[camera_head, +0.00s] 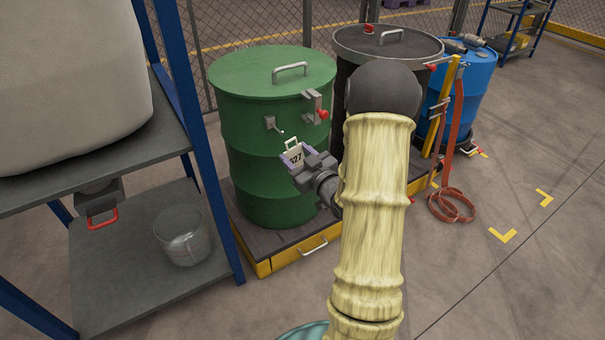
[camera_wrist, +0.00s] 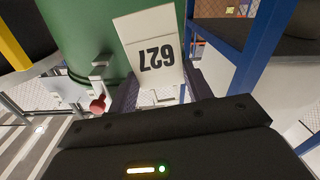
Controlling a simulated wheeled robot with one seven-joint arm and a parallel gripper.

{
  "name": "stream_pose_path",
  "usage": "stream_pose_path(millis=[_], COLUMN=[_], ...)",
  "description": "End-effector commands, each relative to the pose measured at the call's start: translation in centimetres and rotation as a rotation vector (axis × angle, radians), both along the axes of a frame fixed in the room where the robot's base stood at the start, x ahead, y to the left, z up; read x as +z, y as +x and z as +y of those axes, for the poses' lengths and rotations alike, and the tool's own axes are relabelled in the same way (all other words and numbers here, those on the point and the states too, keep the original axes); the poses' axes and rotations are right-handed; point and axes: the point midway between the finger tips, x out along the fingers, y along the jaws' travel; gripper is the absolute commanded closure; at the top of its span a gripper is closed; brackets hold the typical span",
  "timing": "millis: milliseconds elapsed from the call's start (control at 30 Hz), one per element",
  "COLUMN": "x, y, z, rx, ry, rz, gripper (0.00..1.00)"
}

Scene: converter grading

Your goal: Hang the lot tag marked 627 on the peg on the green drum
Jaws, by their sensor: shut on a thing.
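The white lot tag marked 627 (camera_head: 294,156) is held in my gripper (camera_head: 305,166), with its loop end upward. In the wrist view the tag (camera_wrist: 150,45) appears upside down between my fingers (camera_wrist: 162,94). The green drum (camera_head: 255,165) stands just behind the tag; it also fills the upper left of the wrist view (camera_wrist: 85,30). The peg (camera_head: 280,131) sticks out from a small grey plate on the drum's side, slightly above and left of the tag's loop. The loop looks apart from the peg. I cannot make out the peg in the wrist view.
A latch with a red knob (camera_head: 320,112) juts from the drum to the peg's right. A black drum (camera_head: 385,42) and blue drum (camera_head: 478,80) stand right. The floor at right is open.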

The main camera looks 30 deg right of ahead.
Motion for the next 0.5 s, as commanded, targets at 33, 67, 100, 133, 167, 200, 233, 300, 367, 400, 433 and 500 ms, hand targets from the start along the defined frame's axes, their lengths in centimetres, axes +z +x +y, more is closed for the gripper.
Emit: stream_pose_path(millis=[33,67,100,133,167,200,233,300,367,400,433,500], x=[-0.9,-0.8,-0.7,-0.6,-0.5,-0.4,-0.3,-0.1,0.1,0.1,0.2,0.2], y=[-0.2,-0.3,-0.4,-0.5,-0.6,-0.7,-0.8,-0.8,-0.8,-0.9,-0.8,-0.9], z=[-0.3,-0.4,-0.6,-0.7,-0.8,-0.9,-1.0,-1.1,-1.1,-1.1,-1.1,-1.1], rx=[-0.008,-0.015,-0.022,-0.026,-0.03,-0.034,-0.036,-0.04,-0.04,-0.04,-0.04,-0.04], ry=[-0.009,-0.012,-0.015,-0.015,-0.017,-0.019,-0.019,-0.019,-0.018,-0.018,-0.018,-0.018], rz=[-0.004,-0.005,-0.005,-0.004,-0.004,-0.004,-0.003,-0.002,-0.001,0.0,0.0,0.0], gripper=[0.72,0.72,0.72,0.72,0.72,0.72,0.72,0.72,0.72,0.72,0.72,0.72])
